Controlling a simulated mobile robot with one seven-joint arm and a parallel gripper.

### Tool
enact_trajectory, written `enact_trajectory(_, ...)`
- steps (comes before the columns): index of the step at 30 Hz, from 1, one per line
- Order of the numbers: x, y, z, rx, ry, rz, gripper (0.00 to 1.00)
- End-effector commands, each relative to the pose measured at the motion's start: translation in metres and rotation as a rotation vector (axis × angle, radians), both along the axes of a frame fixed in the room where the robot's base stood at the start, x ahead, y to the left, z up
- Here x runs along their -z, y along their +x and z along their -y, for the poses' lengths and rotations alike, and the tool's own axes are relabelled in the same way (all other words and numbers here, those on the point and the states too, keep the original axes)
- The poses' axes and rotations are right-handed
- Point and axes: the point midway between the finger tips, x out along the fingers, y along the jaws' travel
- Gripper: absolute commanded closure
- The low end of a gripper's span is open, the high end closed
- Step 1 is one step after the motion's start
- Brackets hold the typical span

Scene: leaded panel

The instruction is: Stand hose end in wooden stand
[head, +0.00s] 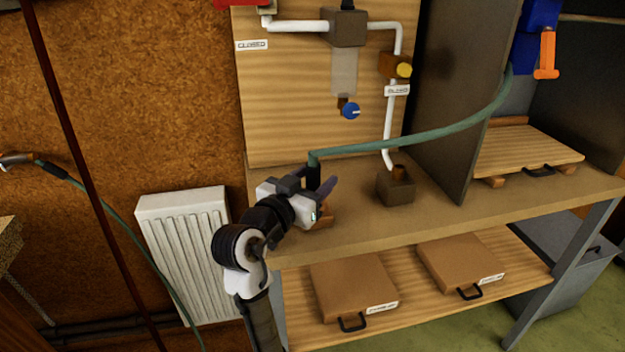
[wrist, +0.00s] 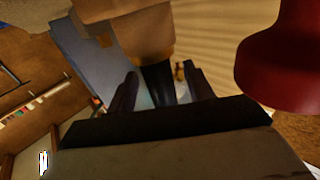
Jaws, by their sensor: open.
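The green hose (head: 430,140) runs from the blue unit at the upper right to a dark hose end (head: 314,177), which points down at the bench's left part. My gripper (head: 320,187) is at this hose end with its fingers open. In the wrist view the dark hose end (wrist: 157,82) lies between the two spread fingers of my gripper (wrist: 163,88). A brown wooden piece (head: 323,217), apparently the wooden stand, shows partly behind my gripper. A wooden block (wrist: 146,35) shows just beyond the hose end in the wrist view. Whether the end sits in the stand is hidden.
A brown block with a stub (head: 394,189) stands on the bench (head: 440,220) under the white pipe (head: 390,120). A grey divider (head: 458,95) rises to its right. A large red object (wrist: 288,60) is close at the wrist view's right. Bare bench lies right of my gripper.

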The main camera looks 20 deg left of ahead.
Motion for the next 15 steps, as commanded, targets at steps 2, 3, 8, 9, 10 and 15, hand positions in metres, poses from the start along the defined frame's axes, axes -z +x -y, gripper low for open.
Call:
enact_trajectory(2,0.002,0.000,0.000,0.000,-0.001,-0.003,0.48)
enact_trajectory(3,0.002,0.000,0.000,0.000,-0.001,-0.003,0.48)
enact_trajectory(8,0.003,-0.013,-0.004,-0.003,-0.001,-0.003,0.48)
enact_trajectory(9,0.003,-0.020,-0.005,-0.003,-0.001,-0.002,0.48)
enact_trajectory(10,0.003,-0.026,-0.006,-0.003,0.000,-0.002,0.48)
enact_trajectory(15,0.003,-0.065,-0.014,-0.006,0.001,0.000,0.48)
